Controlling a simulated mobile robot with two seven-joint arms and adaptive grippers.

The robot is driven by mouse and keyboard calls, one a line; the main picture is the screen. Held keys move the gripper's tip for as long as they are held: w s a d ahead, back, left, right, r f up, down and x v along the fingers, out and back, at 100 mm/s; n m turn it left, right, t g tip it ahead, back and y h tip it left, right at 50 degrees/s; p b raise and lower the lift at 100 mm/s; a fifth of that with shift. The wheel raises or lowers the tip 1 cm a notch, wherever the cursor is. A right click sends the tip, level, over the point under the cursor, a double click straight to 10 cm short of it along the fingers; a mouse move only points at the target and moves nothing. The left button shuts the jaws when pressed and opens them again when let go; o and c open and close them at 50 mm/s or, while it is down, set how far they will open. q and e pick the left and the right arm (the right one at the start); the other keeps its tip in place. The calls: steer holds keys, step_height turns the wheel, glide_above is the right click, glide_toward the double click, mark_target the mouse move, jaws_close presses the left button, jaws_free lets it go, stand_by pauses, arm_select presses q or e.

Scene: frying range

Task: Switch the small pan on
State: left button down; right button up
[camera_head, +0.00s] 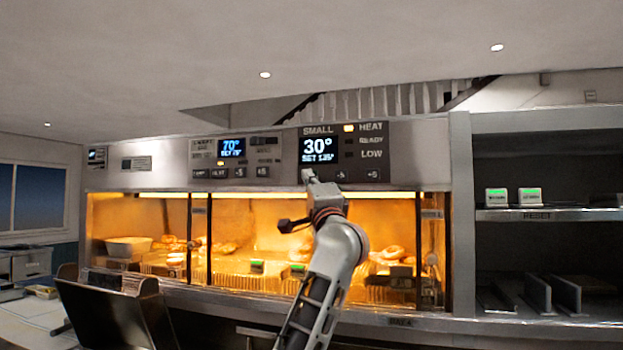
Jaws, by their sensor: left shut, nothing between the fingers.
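The control panel marked SMALL (369,164) is a dark panel above the lit cabinet, in the middle of the head view. Its display (318,150) reads 30° with a smaller set line, seemingly 135°. An amber light (349,128) is lit beside the word HEAT; READY and LOW look unlit. My left gripper (308,176) is shut and empty, its tips at the panel's lower left, just under the display. It hides that corner; I cannot tell whether it touches. Buttons (372,176) show to its right. The small pan itself is not identifiable. My right gripper is not in view.
A second panel (236,160) to the left reads 70°. Below, the glowing cabinet (200,240) holds trays of food behind posts. Dark shelves (548,214) with small green-labelled boxes stand at right. A black open-topped box (112,310) is at lower left.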

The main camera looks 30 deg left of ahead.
arm_select(q)
steer(key=s, duration=0.3)
steer(key=s+d+b, duration=0.1)
steer(key=s, duration=0.1)
steer(key=shift+s+d, duration=0.15)
steer(key=shift+s, duration=0.25)
stand_by(0.5)
